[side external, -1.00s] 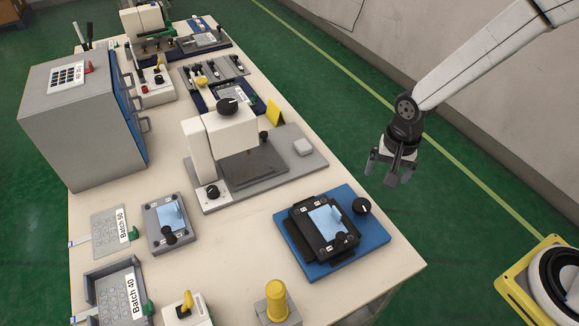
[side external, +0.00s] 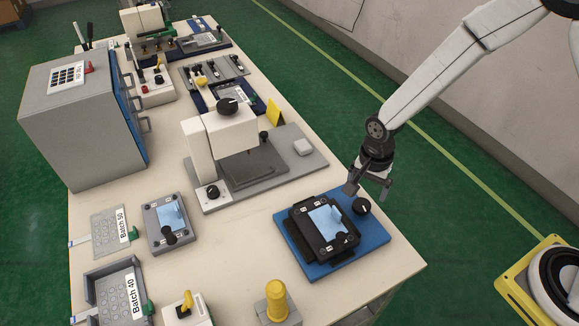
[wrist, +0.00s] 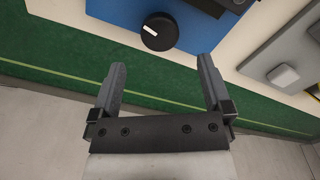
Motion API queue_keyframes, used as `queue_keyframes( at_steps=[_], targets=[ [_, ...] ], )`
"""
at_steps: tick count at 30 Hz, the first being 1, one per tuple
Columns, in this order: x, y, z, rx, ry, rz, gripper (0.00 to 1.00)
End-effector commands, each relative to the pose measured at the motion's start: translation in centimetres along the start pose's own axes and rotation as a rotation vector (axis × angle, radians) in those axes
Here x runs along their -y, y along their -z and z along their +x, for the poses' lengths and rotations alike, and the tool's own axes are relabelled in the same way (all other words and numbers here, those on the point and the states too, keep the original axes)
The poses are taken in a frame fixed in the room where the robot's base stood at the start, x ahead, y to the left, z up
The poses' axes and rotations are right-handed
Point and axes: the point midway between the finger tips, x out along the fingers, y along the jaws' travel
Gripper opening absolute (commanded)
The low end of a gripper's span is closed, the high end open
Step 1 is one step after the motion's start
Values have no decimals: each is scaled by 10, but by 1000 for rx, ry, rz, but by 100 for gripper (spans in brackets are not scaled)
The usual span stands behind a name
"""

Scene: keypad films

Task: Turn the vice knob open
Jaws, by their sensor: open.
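The vice knob (side external: 362,206) is a round black knob with a white mark, at the right edge of the blue vice base (side external: 378,236). It also shows in the wrist view (wrist: 159,31), ahead of and between the fingertip lines. A black frame (side external: 297,240) with a light-blue screen (side external: 327,218) sits on the base. My gripper (side external: 368,192) is open and empty, close above and beside the knob in the side view. In the wrist view my gripper (wrist: 162,68) has its fingers apart, with a gap between them and the knob. Contact is not seen.
A grey and white press (side external: 222,140) stands behind the vice. A yellow post (side external: 276,300) and a smaller grey device (side external: 167,225) stand to the front and left. The green floor (side external: 440,210) beside the table is clear around my arm.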

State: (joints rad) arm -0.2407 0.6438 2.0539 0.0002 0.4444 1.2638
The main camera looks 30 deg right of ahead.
Motion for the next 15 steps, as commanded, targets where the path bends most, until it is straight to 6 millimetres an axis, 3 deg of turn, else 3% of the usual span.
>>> queue_keyframes(
  at_steps=[15],
  targets=[
    [0,0,51,0,0,-1,100]
  ],
)
